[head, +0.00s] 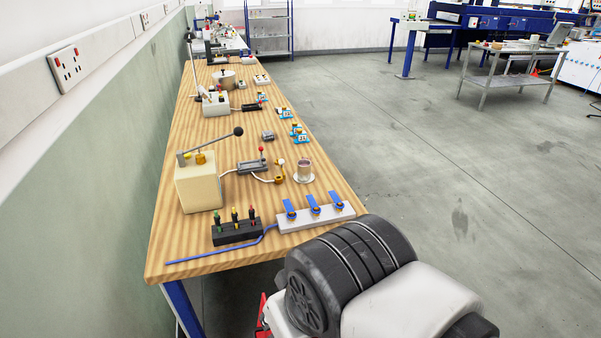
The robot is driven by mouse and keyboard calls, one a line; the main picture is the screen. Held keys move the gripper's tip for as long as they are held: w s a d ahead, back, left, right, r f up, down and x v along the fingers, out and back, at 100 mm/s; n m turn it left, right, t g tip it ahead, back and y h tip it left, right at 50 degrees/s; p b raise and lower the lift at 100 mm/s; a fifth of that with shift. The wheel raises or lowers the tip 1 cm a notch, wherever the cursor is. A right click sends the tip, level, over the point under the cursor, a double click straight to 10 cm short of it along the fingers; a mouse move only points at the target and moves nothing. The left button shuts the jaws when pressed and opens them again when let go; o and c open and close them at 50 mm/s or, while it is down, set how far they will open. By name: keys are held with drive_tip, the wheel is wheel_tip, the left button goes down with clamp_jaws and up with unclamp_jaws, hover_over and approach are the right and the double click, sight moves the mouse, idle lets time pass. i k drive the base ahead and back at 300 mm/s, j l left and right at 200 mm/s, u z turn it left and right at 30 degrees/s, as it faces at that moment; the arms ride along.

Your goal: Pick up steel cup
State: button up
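A small steel cup (304,170) stands upright on the wooden bench, near the bench's right edge. A pale round saucer or base (304,179) shows under it. A brass fitting stands close to its left, and the blue-handled valves are in front of it. My arm's dark and white links fill the lower right of the head view, beside the bench's near end. My gripper's fingers are not visible.
The wooden bench (190,247) runs away along the left wall. It holds a cream box with a lever (198,187), a blue-valve block (316,215), a black switch block (237,232) and a grey device (252,166). The floor (430,190) to the right is clear.

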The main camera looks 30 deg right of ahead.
sight(304, 170)
drive_tip(key=k+l, duration=0.3)
drive_tip(key=k, duration=0.15)
drive_tip(key=k+l, duration=0.25)
drive_tip(key=k, duration=0.95)
drive_tip(key=k+u, duration=0.15)
drive_tip(key=u, duration=0.3)
drive_tip(key=k+u, duration=0.15)
drive_tip(key=u, duration=0.3)
drive_tip(key=k+j+u, duration=0.1)
drive_tip(key=u, duration=0.4)
drive_tip(key=i+l, duration=0.2)
drive_tip(key=l, duration=0.35)
drive_tip(key=i+l, duration=0.15)
drive_tip(key=l, duration=0.35)
drive_tip(key=i+l, duration=0.2)
drive_tip(key=l, duration=0.35)
drive_tip(key=i+l+u, duration=0.1)
drive_tip(key=l, duration=0.45)
drive_tip(key=i+l, duration=0.25)
drive_tip(key=l, duration=0.3)
drive_tip(key=i+l, duration=0.15)
drive_tip(key=l, duration=0.4)
drive_tip(key=i+l, duration=0.15)
drive_tip(key=l, duration=0.4)
drive_tip(key=i+l+u, duration=0.1)
drive_tip(key=l, duration=0.45)
drive_tip(key=i, duration=0.05)
